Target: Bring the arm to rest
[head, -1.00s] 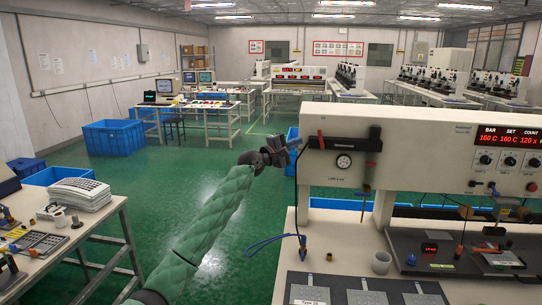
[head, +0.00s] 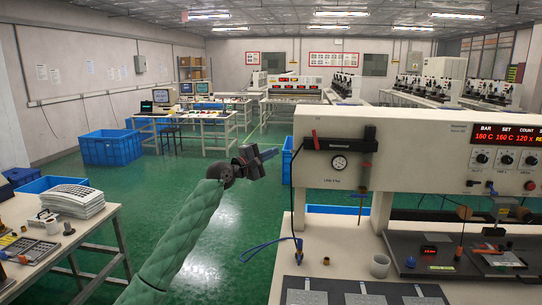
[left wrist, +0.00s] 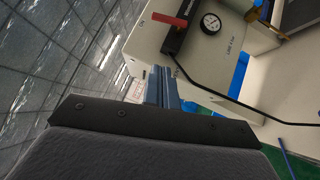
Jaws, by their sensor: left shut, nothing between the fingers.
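My left gripper (head: 267,154) shows in the head view at the end of my green-sleeved left arm, which reaches up from the bottom left. It is shut and empty, raised in the air just left of the white press machine (head: 420,185). In the left wrist view the blue-grey fingers (left wrist: 162,88) are together with nothing between them. The press machine's white housing (left wrist: 147,45) and its dial gauge (left wrist: 210,22) lie beyond the fingers there. I cannot tell the exact gap between gripper and machine. My right gripper is not in view.
A table at left holds a stack of sheets (head: 73,198). Blue bins (head: 110,147) stand on the green floor (head: 225,235). The floor between table and bench is open.

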